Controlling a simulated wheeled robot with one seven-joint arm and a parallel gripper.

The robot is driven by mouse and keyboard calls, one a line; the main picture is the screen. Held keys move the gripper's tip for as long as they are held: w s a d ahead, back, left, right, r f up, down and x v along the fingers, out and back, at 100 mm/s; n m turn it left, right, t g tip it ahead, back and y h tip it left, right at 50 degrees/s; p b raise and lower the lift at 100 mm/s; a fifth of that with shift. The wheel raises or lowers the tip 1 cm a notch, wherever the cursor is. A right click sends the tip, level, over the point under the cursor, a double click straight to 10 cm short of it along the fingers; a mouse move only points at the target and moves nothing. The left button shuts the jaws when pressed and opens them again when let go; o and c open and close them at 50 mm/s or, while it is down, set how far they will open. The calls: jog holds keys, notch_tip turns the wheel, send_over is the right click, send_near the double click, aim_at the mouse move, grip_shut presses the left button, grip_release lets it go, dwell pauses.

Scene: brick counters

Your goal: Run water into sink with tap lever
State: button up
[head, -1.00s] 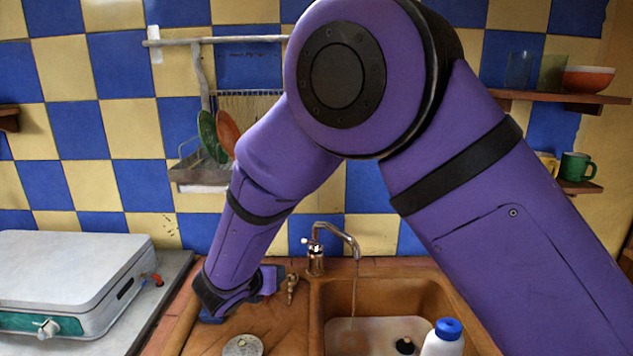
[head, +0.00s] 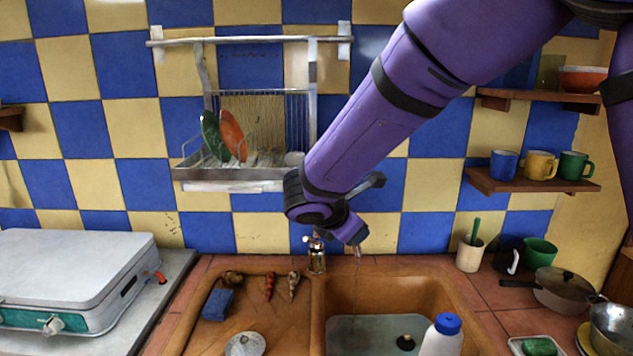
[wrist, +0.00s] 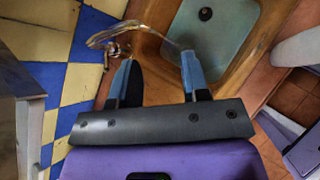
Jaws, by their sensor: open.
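The metal tap (head: 317,258) stands at the back edge of the sink (head: 455,300). My arm hides most of its curved spout in the head view. The wrist view shows the tap (wrist: 108,36) and its spout just beyond my fingers, and the sink basin (wrist: 222,35) with a dark drain. My gripper (wrist: 157,57) is open, with its two blue-tipped fingers apart and nothing visible between them. The tap's small lever shows near the left finger, apart or touching I cannot tell. Whether water runs from the spout now is unclear.
A white bottle with a blue cap (head: 443,336) stands at the sink's front. A blue sponge (head: 217,304) and small items lie on the drainboard left. A dish rack (head: 240,170) hangs behind. Cups, a pan (head: 562,291) and a stove (head: 75,280) stand at the sides.

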jog(key=s+d+r+m+g+y, duration=0.1)
jog(key=s+d+r+m, duration=0.25)
jog(key=d, duration=0.25)
jog(key=s+d+r+m+g, duration=0.2)
jog(key=s+d+r+m, duration=0.1)
jog(key=s+d+m, duration=0.25)
jog(key=s+d+r+m+g+y, duration=0.1)
jog(key=s+d+r+m, duration=0.25)
jog(key=d, duration=0.35)
jog(key=s+d+r+m+y, duration=0.1)
jog(key=s+d+m+y, duration=0.1)
jog(key=s+m, duration=0.3)
jog(key=s+d+r+m+t+y, duration=0.1)
jog(key=s+d+m+y, duration=0.1)
jog(key=s+m, duration=0.4)
jog(key=s, duration=0.5)
jog(key=shift+d+t, duration=0.3)
